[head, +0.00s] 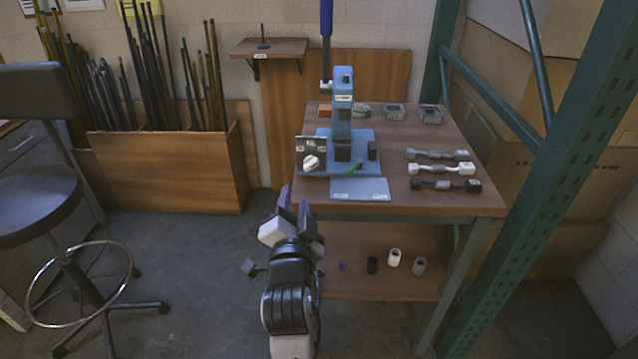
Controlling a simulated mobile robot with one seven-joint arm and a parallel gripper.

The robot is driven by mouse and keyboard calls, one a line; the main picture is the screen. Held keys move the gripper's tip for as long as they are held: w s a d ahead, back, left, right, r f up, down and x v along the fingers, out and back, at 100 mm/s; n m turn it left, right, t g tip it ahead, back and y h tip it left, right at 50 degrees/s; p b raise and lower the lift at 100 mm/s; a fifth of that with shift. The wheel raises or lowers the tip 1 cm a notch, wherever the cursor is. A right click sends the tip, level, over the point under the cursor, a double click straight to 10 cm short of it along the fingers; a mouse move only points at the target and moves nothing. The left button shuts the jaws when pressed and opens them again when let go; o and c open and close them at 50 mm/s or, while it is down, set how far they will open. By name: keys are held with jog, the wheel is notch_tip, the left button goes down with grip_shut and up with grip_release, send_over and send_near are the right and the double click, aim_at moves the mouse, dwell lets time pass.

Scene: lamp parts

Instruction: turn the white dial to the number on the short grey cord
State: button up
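A grey cord (437,154) with blocky ends lies at the table's right, behind a white cord (441,168) and a black cord (445,185). No number on the grey cord is readable. My gripper (294,200) is in front of the table's left edge, below the dial and apart from it.
The press has an upright blue-handled lever (326,25). A grey plate (360,189) lies at its front. Several small blocks stand at the table's back. The lower shelf (375,285) holds small parts. A green post (520,190) rises at the right; a stool (40,205) stands left.

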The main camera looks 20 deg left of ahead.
aim_at(310, 168)
jog(key=shift+m+h, duration=0.5)
jog(key=shift+h, duration=0.1)
jog(key=x, duration=0.4)
jog(key=d+f+p+x, duration=0.1)
jog(key=x, duration=0.3)
jog(key=f+p+x, duration=0.1)
jog(key=x, duration=0.4)
jog(key=shift+w+d+f, duration=0.1)
jog(key=shift+w+d, duration=0.2)
jog(key=shift+c, duration=0.4)
grip_shut()
